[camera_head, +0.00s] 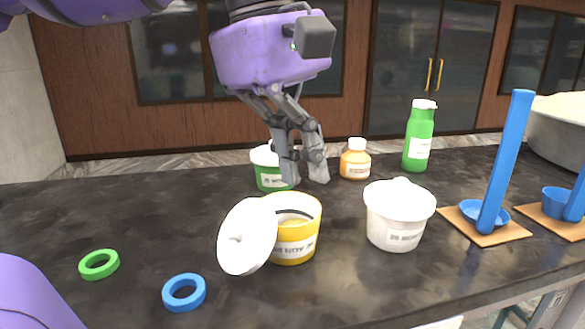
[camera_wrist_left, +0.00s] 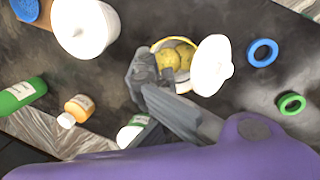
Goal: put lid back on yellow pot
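The yellow pot (camera_head: 295,247) stands upright on the dark counter with its top uncovered. In the left wrist view the yellow pot (camera_wrist_left: 154,46) has round yellow sweets inside. Its white lid (camera_head: 247,237) is tilted against the pot's left side, with its knob facing outward. The lid also shows in the left wrist view (camera_wrist_left: 208,66). My left gripper (camera_head: 305,182) points down behind the pot, apart from the lid, with a gap between its fingers and nothing held. It also shows in the left wrist view (camera_wrist_left: 155,95). My right gripper is out of view.
A lidded white pot (camera_head: 396,231) stands right of the yellow pot. A green-labelled pot (camera_head: 268,172), orange bottle (camera_head: 355,163) and green bottle (camera_head: 419,140) stand behind. Green (camera_head: 99,265) and blue (camera_head: 184,293) rings lie left. Blue scoops (camera_head: 500,165) stand right.

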